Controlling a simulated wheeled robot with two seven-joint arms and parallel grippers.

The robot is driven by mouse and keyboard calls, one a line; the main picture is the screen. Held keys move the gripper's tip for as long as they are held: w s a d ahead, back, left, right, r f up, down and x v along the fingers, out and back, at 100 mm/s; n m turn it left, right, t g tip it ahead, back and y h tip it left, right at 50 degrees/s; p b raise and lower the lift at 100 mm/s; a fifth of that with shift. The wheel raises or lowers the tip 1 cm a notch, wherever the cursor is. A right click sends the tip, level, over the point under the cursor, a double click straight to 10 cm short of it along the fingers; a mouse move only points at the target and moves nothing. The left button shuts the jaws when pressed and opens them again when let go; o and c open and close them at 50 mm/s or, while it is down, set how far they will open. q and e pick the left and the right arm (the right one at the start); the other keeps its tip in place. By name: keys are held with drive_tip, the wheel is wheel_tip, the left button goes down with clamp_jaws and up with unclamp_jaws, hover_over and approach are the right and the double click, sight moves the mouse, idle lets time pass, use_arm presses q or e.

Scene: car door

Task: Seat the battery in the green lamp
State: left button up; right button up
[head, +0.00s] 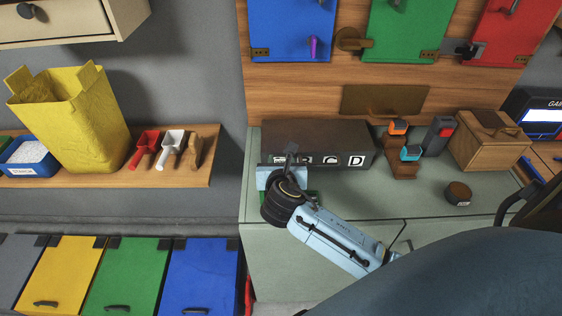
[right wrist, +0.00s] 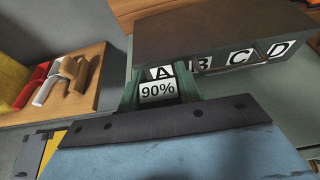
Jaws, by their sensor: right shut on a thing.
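My right gripper (head: 284,176) is at the front left of a dark box (head: 290,140) marked A, B, C and D, which stands on the grey-green worktop. A strip of green also shows beside the gripper in the head view. I cannot pick out a green lamp for certain; a teal-topped item (head: 411,153) stands right of the box. My left gripper is not in view.
An orange-topped item (head: 397,127), a dark grey item with a red part (head: 438,136), a wooden box (head: 489,141) and a small round brown item (head: 458,193) stand to the right. A wooden shelf (head: 200,172) with scoops is at left. The front worktop is fairly clear.

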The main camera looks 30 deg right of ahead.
drive_tip(key=shift+f, duration=0.1)
drive_tip(key=shift+s+f, duration=0.1)
drive_tip(key=shift+f, duration=0.15)
drive_tip(key=shift+s+a+f, duration=0.1)
drive_tip(key=shift+f, duration=0.3)
clamp_jaws()
drive_tip(key=o, duration=0.7)
unclamp_jaws()
drive_tip(key=shift+f, duration=0.1)
drive_tip(key=o, duration=0.3)
drive_tip(key=shift+w+r, duration=0.2)
drive_tip(key=shift+r, duration=0.2)
drive_tip(key=v, duration=0.4)
drive_tip(key=p+v, duration=0.1)
drive_tip(key=v, duration=0.3)
drive_tip(key=r+v, duration=0.1)
drive_tip(key=v, duration=0.3)
drive_tip(key=shift+p, duration=0.4)
